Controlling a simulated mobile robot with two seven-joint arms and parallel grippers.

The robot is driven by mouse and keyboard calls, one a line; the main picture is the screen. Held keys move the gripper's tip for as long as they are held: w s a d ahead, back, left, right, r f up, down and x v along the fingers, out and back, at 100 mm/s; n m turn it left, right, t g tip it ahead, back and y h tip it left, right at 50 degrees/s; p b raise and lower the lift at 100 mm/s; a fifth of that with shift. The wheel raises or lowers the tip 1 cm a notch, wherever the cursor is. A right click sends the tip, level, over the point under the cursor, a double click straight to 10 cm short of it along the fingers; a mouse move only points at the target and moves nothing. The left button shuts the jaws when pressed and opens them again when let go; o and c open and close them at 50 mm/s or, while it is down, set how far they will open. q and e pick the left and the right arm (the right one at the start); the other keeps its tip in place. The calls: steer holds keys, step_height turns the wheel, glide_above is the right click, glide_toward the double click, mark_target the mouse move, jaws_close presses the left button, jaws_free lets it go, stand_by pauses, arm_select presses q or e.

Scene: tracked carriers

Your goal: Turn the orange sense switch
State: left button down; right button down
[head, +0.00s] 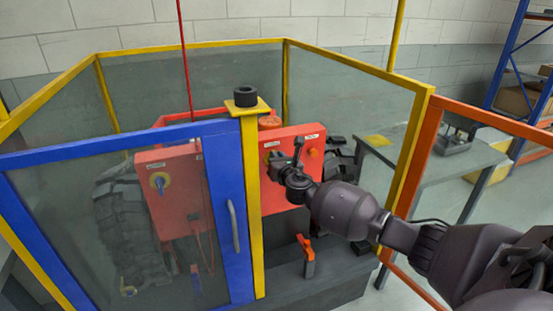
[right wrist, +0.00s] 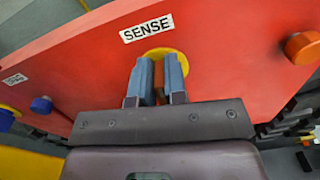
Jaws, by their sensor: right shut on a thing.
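The orange sense switch (right wrist: 158,80) sits on a yellow round plate (right wrist: 180,58) under a white SENSE label (right wrist: 147,28) on the red panel (right wrist: 225,40). In the right wrist view the two blue-grey fingers of my right gripper (right wrist: 157,82) stand on either side of the switch and are closed on it. In the head view my right gripper (head: 284,168) reaches from the right to the front of the red panel and hides the switch. How far the switch is turned is hard to tell. My left gripper is not in view.
An orange knob (right wrist: 303,46) sticks out right of the switch; a blue knob (right wrist: 41,105) is at the left. A yellow post (head: 250,200) and a blue-framed door (head: 228,215) stand left of my gripper. An orange lever (head: 307,255) is below. An orange-framed panel (head: 420,150) is at the right.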

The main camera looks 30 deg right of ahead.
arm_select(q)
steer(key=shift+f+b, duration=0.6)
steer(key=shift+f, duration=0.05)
arm_select(e)
steer(key=m, duration=0.5)
steer(key=d+f+m, duration=0.1)
steer(key=m, duration=0.4)
steer(key=f+m, duration=0.1)
steer(key=m, duration=0.4)
steer(key=shift+s+d+f+m, duration=0.1)
steer(key=shift+s+d+m, duration=0.15)
steer(key=shift+d+m, duration=0.15)
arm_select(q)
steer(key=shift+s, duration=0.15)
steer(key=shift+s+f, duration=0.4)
arm_select(e)
steer(key=shift+m, duration=0.3)
steer(key=c, duration=1.2)
jaws_free()
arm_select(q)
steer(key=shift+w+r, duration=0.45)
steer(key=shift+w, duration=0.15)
arm_select(e)
steer(key=shift+o, duration=0.2)
